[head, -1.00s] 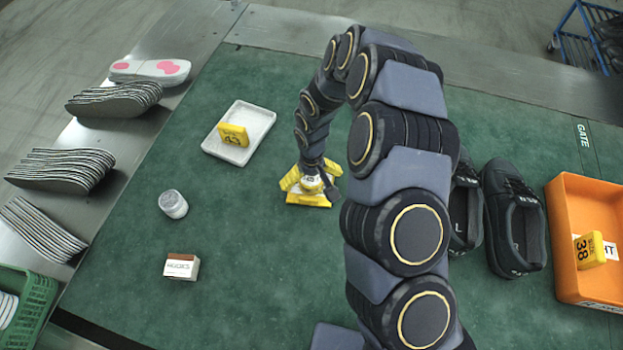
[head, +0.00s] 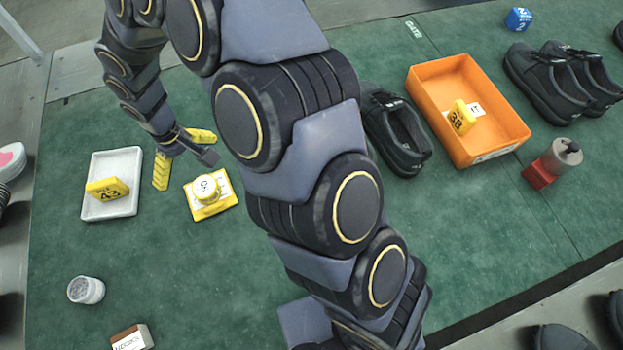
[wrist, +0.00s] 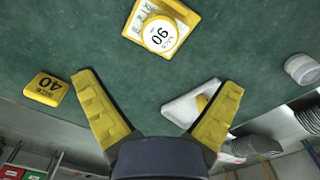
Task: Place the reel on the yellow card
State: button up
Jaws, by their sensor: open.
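The reel (head: 207,188), a small yellow spool with a white numbered top, rests upright on the yellow card (head: 222,205), which lies flat on the green mat. In the wrist view my gripper (wrist: 159,82) shows an empty gap, with the reel beyond the fingertips.
A white tray (head: 127,207) with a yellow size marker (head: 107,189) stands left of the card. A grey jar (head: 86,290) and small box (head: 132,338) lie in front. Dark shoes (head: 396,130) and an orange bin (head: 505,120) are to the right. Open mat surrounds the card.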

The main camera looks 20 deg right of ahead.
jog(key=s+d+r+m, duration=0.1)
jog(key=s+d+r, duration=0.3)
jog(key=d+r, duration=0.4)
jog(key=s+d+r+m, duration=0.2)
jog(key=s+d+r, duration=0.1)
jog(key=s, duration=0.3)
jog(key=s+d+r+m+g, duration=0.1)
jog(key=s+d+r+m, duration=0.1)
jog(key=s+d, duration=0.3)
jog(key=s+d+r+m, duration=0.1)
jog(key=s+d+r, duration=0.3)
jog(key=s, duration=0.4)
jog(key=shift+s+d+m+g, duration=0.2)
jog(key=shift+d+m+g, duration=0.2)
jog(key=shift+d, duration=0.05)
jog(key=shift+o, duration=0.4)
jog(key=shift+r, duration=0.1)
